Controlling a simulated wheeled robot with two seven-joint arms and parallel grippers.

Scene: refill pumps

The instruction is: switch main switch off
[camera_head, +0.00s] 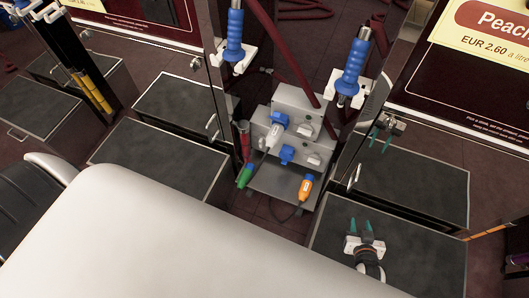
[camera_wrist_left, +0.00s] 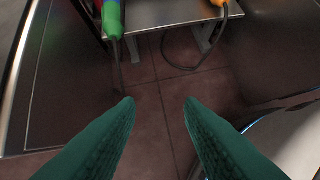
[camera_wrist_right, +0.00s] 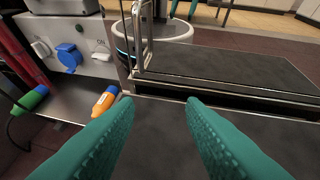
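A grey switch box (camera_head: 290,105) with blue sockets stands between two glossy cabinets in the head view. Two light-grey switch knobs show on its right side, an upper one (camera_head: 306,128) and a lower one (camera_head: 314,159). I cannot tell which is the main switch, or its setting. The box also shows at the upper left of the right wrist view (camera_wrist_right: 95,40). My right gripper (camera_head: 366,228) is open and empty, below and right of the box, apart from it. My left gripper (camera_wrist_left: 157,100) is open and empty above the floor; it is hidden in the head view.
A green plug (camera_head: 245,175) and an orange plug (camera_head: 305,188) are at the lower shelf (camera_head: 270,180). Blue-handled nozzles (camera_head: 234,35) (camera_head: 355,65) hang above. Dark platforms (camera_head: 160,160) flank the box.

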